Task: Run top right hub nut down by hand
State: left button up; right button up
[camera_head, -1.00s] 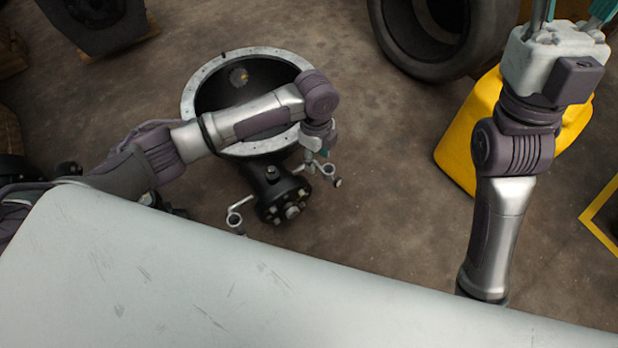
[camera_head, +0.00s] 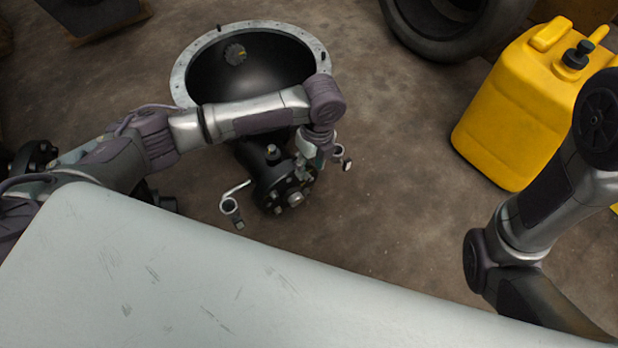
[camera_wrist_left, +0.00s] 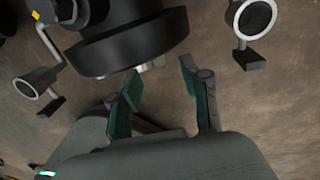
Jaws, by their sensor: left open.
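The black hub (camera_head: 272,185) stands out from the round housing, with a flange carrying bright studs or nuts (camera_head: 295,199). My left gripper (camera_head: 311,163) is at the flange's upper right side, mostly hidden behind its own wrist. In the left wrist view its teal fingers (camera_wrist_left: 160,76) are open just short of the dark hub flange (camera_wrist_left: 130,40). A small pale metal end (camera_wrist_left: 150,66) shows at the flange edge between the fingertips; I cannot tell whether it is the nut or the stud. No contact is visible. My right gripper is out of frame.
The large round housing (camera_head: 180,75) lies open behind the hub. A ring-ended arm (camera_head: 230,205) sticks out left of the hub, another (camera_head: 338,152) right. A yellow canister (camera_head: 510,110) and a tyre (camera_head: 450,65) stand at right. Floor between is clear.

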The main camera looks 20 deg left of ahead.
aim_at(308, 176)
pick_arm(q)
jog(key=shift+s+a+f+b, duration=0.1)
jog(key=shift+f+b, duration=0.3)
jog(key=shift+f, duration=0.45)
jog(key=shift+s+a+f+b, duration=0.1)
jog(key=shift+f+b, duration=0.25)
jog(key=shift+f, duration=0.5)
grip_shut()
jog(key=shift+c, duration=1.2)
grip_release()
